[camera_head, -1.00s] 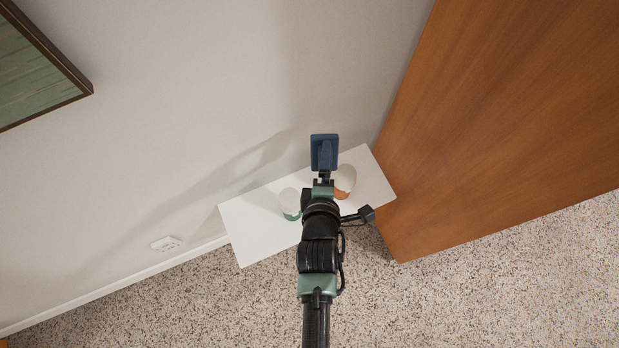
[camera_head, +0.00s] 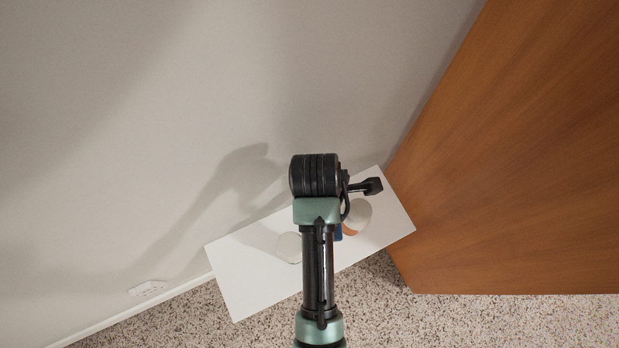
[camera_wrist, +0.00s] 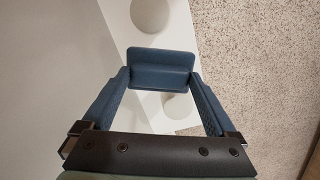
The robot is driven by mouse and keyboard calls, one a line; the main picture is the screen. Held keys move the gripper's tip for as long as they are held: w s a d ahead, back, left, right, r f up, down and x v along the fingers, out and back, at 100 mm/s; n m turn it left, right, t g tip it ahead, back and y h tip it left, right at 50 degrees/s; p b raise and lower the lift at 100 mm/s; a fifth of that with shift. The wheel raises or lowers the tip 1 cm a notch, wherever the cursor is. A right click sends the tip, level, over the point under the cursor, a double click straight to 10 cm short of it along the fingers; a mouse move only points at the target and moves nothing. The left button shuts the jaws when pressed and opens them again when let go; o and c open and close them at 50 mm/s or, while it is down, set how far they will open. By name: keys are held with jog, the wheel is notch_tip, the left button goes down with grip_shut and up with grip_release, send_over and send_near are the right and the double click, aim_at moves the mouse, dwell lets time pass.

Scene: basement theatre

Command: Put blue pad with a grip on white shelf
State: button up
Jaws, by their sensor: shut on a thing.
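The blue pad with a grip (camera_wrist: 162,68) is held between the fingertips of my gripper (camera_wrist: 160,78) in the wrist view. In the head view only a small blue patch (camera_head: 338,233) shows beside my arm, and the gripper itself is hidden behind the arm. The white shelf (camera_head: 240,292) lies below my arm against the wall; it also shows in the wrist view (camera_wrist: 187,35) behind the pad. I cannot tell whether the pad touches the shelf.
A brown wooden panel (camera_head: 510,170) borders the shelf's right end. The shelf's left end is clear.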

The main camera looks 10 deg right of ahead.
jog(key=shift+w+f, duration=0.15)
jog(key=shift+f, duration=0.05)
notch_tip(320, 180, down, 18)
jog(key=b, duration=0.5)
jog(key=shift+r, duration=0.25)
jog(key=o, duration=0.8)
jog(key=shift+o, duration=0.2)
jog(key=r+p, duration=0.1)
jog(key=r, duration=0.3)
jog(key=a+r+p, duration=0.1)
jog(key=r, duration=0.3)
jog(key=r+p, duration=0.1)
jog(key=r, duration=0.3)
jog(key=shift+a, duration=0.2)
